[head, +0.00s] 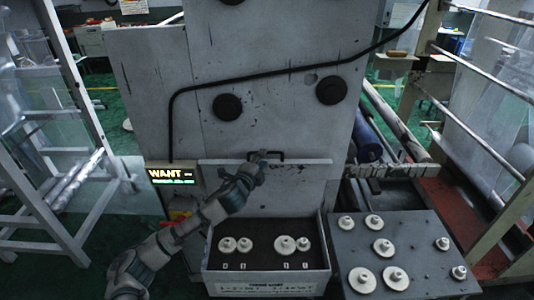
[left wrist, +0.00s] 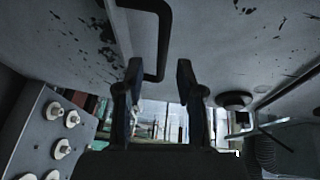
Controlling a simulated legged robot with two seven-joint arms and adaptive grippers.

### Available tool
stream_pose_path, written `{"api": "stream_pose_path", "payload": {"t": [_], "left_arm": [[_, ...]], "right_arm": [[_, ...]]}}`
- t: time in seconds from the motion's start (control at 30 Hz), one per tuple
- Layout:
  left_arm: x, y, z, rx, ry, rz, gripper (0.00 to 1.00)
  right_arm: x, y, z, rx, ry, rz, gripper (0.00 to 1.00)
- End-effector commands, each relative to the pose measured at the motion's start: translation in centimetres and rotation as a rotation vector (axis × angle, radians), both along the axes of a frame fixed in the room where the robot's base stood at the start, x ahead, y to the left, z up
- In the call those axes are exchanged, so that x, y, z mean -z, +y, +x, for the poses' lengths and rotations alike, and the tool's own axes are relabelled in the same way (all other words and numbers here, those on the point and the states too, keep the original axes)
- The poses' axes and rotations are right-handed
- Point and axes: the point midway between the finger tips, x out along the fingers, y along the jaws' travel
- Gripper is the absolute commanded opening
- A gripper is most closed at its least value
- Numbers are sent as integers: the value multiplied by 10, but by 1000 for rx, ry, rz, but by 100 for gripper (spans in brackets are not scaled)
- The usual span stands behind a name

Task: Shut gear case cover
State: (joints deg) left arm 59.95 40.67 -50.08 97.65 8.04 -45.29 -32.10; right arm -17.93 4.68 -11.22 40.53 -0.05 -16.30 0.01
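The gear case (head: 266,283) is an open grey box at the bottom centre of the head view, with several pale gears (head: 285,244) inside. Its grey cover (head: 310,185) stands upright at the back of the box, with a black handle (head: 281,154) near its top edge. My left gripper (head: 260,156) is at the left end of the handle. In the left wrist view its two dark fingers (left wrist: 160,85) are apart, and the handle (left wrist: 160,35) reaches down to the gap between them. I cannot tell whether they touch it. My right gripper is not in view.
A grey table (head: 420,265) with several pale gears stands right of the case. A large grey machine panel (head: 265,110) with black knobs and a cable rises behind. A lit sign (head: 170,175) is at the left. White frames stand on both sides.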

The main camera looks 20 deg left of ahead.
Motion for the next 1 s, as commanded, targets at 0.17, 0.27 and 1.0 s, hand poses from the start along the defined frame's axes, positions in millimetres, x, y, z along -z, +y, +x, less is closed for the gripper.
{"api": "stream_pose_path", "payload": {"t": [0.17, 0.27, 1.0], "left_arm": [[2, -3, 30, -2, 0, 0, 37], [3, -4, 40, -1, -1, 0, 37], [5, -5, 46, -1, 1, 0, 0]], "right_arm": [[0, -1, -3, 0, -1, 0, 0], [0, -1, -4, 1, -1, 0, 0], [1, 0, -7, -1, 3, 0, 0]]}}
